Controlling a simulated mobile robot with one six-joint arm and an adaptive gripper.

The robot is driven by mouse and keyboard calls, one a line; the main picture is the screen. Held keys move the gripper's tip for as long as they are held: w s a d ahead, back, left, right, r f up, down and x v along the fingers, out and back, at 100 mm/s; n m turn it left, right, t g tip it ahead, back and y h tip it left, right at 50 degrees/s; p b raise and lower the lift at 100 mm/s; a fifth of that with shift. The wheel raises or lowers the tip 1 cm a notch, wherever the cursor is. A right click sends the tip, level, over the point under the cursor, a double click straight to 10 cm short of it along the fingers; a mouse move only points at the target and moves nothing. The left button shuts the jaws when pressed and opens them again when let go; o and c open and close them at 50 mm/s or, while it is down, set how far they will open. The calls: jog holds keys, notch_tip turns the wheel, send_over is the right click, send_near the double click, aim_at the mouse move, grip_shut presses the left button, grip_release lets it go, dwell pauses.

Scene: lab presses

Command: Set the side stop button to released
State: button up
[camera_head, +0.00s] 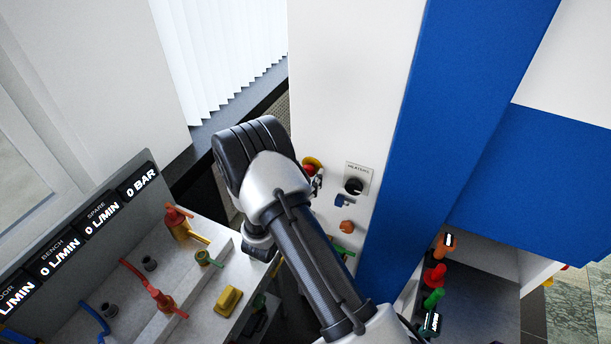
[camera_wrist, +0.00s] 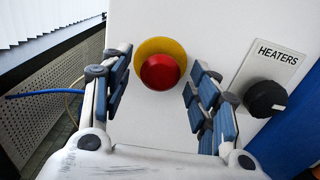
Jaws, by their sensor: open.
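The side stop button (camera_wrist: 160,72) is a round red mushroom head on a yellow collar, on a white panel. In the wrist view it sits between and beyond the fingertips of my gripper (camera_wrist: 162,82). The gripper is open, with one blue-padded finger on each side of the button; I cannot tell whether they touch it. In the head view the red and yellow button (camera_head: 310,166) is partly hidden behind my arm. Whether the button is pressed in or out cannot be told.
A black HEATERS knob (camera_wrist: 265,98) is right of the button, close to my right finger; it also shows in the head view (camera_head: 353,186). A grey bench with valves (camera_head: 228,300) is at lower left. A blue panel (camera_head: 440,120) rises at right.

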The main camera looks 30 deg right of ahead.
jog(key=v, duration=1.2)
dwell(0.4)
